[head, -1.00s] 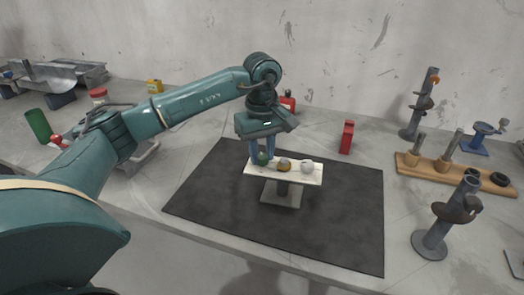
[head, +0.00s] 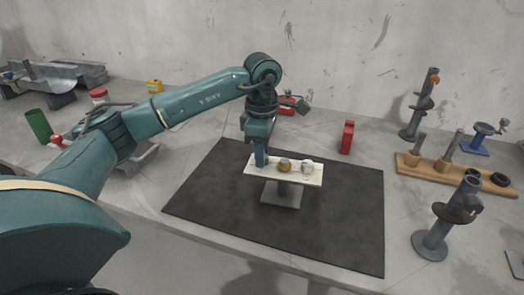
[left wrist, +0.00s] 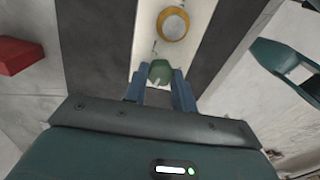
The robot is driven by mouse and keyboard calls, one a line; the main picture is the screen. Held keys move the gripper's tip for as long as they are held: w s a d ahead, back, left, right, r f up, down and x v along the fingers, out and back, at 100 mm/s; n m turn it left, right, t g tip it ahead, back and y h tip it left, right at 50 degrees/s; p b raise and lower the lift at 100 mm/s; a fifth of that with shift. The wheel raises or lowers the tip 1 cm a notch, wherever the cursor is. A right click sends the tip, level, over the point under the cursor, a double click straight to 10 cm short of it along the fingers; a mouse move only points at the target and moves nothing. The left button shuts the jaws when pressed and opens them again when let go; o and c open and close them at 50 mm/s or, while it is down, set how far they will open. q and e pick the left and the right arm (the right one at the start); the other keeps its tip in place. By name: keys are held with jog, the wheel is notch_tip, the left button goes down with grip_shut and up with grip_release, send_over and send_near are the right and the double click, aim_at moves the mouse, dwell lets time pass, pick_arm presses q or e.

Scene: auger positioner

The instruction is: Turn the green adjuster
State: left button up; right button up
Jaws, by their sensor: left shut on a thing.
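The green adjuster (left wrist: 160,72) is a green knob at the left end of a pale board in the head view. My left gripper (left wrist: 161,84) is shut on it, one blue finger on each side; in the head view the gripper (head: 261,158) hides the knob. The board (head: 255,172) is raised on a stand with a grey square base (head: 281,195). An orange-yellow knob (head: 284,165) sits in the middle of the board, and a white-grey knob (head: 307,167) is at its right.
The stand is on a dark mat (head: 340,220) with free room around it. A red box (head: 346,137) stands behind the mat. Grey posts (head: 436,230) and a wooden rack (head: 440,172) are at the right. A green cylinder (head: 38,126) is at the left.

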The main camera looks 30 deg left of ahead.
pick_arm(q)
jog(key=n, duration=0.5)
jog(key=shift+n, duration=0.3)
jog(key=n+p, duration=0.1)
jog(key=n, duration=1)
jog(key=shift+n+p, duration=0.3)
jog(key=shift+p, duration=0.05)
jog(key=n, duration=0.2)
jog(key=shift+n, duration=0.8)
pick_arm(e)
jog(key=shift+s+d+r, duration=0.15)
jog(key=shift+d+r, duration=0.1)
jog(key=shift+r, duration=0.25)
pick_arm(q)
jog(key=shift+p, duration=0.3)
jog(key=o, duration=1)
